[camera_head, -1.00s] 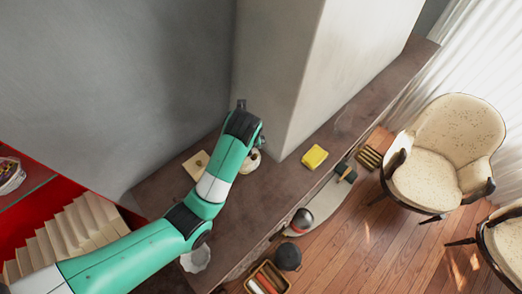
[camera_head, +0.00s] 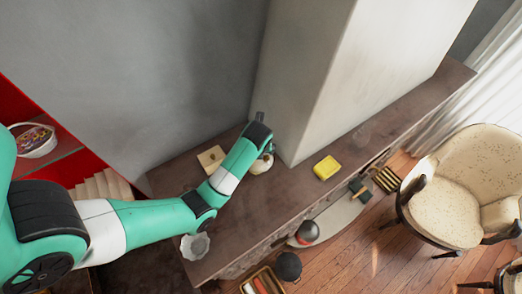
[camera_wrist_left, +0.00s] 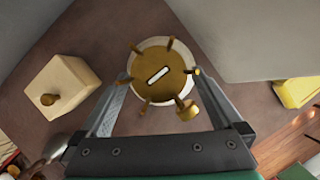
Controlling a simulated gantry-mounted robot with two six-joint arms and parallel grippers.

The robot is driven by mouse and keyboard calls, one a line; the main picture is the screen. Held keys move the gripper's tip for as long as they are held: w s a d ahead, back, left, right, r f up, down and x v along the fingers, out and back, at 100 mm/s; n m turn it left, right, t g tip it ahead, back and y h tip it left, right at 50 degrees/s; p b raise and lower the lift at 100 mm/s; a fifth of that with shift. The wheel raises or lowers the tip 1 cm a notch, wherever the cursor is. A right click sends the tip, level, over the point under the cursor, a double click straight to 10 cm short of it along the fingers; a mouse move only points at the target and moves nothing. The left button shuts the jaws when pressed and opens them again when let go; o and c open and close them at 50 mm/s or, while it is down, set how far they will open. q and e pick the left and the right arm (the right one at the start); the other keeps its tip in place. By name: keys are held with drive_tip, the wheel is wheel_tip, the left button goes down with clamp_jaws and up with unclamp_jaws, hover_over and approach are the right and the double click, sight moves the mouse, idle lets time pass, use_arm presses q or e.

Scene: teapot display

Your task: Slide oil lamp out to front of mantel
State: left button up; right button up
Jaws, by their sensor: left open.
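The oil lamp (camera_head: 262,163) is a pale round body with a brass top, standing on the mantel (camera_head: 235,225) beside the grey chimney block. My left arm reaches to it, partly covering it in the head view. In the left wrist view the lamp (camera_wrist_left: 158,72) is seen from above, with a slot in its brass top, small posts around it and a brass knob. My left gripper (camera_wrist_left: 163,78) is open, with one finger on each side of the lamp. I cannot tell whether the fingers touch it. My right gripper is out of view.
A cream box with a knob (camera_head: 211,158) stands left of the lamp. A yellow dish (camera_head: 327,168) lies to the right on the mantel. A white scalloped dish (camera_head: 195,246) sits near the front edge. The chimney block (camera_head: 330,80) rises close to the lamp.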

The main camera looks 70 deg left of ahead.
use_arm(q)
drive_tip(key=shift+f, duration=0.1)
clamp_jaws()
idle(0.4)
drive_tip(key=shift+s+d, duration=0.1)
drive_tip(key=shift+d, duration=0.05)
